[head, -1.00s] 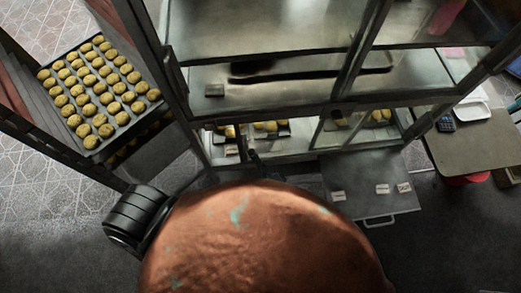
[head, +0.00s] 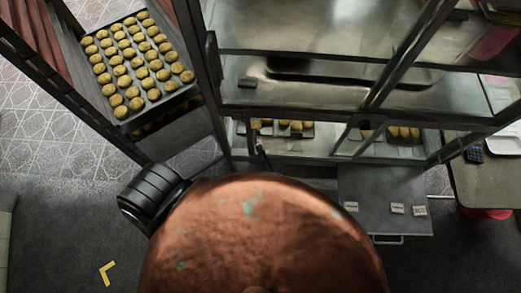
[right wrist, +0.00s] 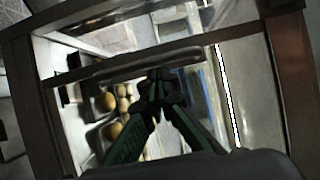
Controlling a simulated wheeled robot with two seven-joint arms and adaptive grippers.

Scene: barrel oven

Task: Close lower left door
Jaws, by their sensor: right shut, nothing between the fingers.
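The glass-fronted metal cabinet (head: 300,100) fills the upper right of the head view. Its lower left opening shows buns (head: 292,126) on a tray. A grey flap door (head: 385,200) with a handle and several small labels stands open below the lower right part. I cannot make out the lower left door; my own body hides the area below that opening. My right gripper (head: 261,150) is small and dark in front of the lower left opening. In the right wrist view its green fingers (right wrist: 158,80) meet at the tips, empty, in front of a metal bar and buns. My left gripper is not in view.
A rack with a tray of buns (head: 135,62) stands at the upper left. A table (head: 490,185) with a calculator (head: 474,154) and a white tray (head: 500,143) is at the right. Dark floor with a yellow corner mark (head: 106,273) is free at the lower left.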

